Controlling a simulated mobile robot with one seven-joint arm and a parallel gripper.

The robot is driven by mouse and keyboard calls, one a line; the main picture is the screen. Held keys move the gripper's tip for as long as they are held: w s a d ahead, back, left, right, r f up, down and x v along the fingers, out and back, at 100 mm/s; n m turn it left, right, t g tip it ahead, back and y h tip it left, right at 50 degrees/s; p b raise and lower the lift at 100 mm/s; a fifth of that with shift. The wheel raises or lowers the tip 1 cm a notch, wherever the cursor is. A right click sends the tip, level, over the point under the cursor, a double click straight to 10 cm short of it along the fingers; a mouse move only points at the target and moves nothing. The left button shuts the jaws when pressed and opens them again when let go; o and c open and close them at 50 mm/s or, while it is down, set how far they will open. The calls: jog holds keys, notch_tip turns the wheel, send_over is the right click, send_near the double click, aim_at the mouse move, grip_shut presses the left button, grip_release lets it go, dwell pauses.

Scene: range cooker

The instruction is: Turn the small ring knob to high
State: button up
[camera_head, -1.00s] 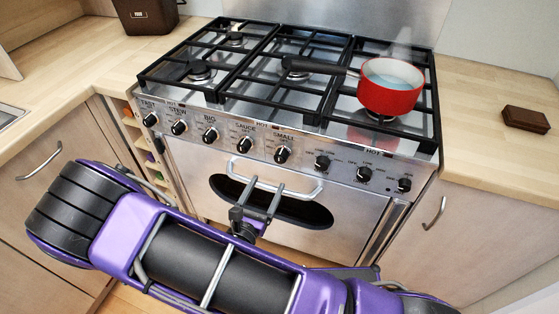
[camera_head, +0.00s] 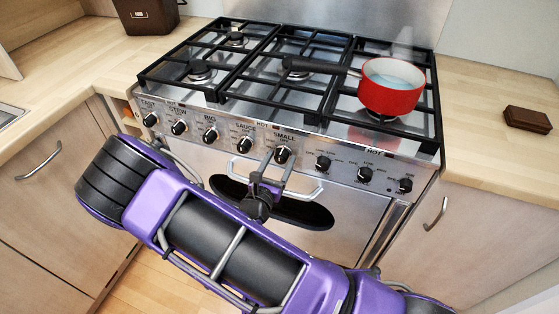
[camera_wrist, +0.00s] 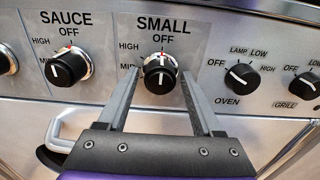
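The small ring knob (camera_wrist: 161,77) is a black knob with a silver collar under the label SMALL. In the wrist view its white line stands upright, in line with OFF; HIGH and MID are printed to its left. In the head view the knob (camera_head: 282,155) is on the cooker's front panel. My gripper (camera_wrist: 160,80) is open, with one finger on each side of the knob and a visible gap on both sides. In the head view my gripper (camera_head: 279,163) is in front of the knob. Whether the fingertips reach its depth is hard to tell.
The sauce knob (camera_wrist: 70,68) is left of my fingers and the oven knob (camera_wrist: 241,77) is right. The oven door handle (camera_head: 305,186) runs just below. A red pan (camera_head: 388,98) stands on the hob at the right, its handle pointing left.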

grip_shut()
jog(key=shift+r+n+p, duration=0.15)
jog(key=shift+n+p, duration=0.75)
jog(key=n+p, duration=0.2)
jog(key=n, duration=0.1)
jog(key=shift+n, duration=0.3)
jog(key=n+p, duration=0.3)
jog(key=n, duration=0.3)
jog(key=shift+s, duration=0.1)
jog(key=shift+n, duration=0.3)
jog(key=shift+o, duration=1.3)
grip_release()
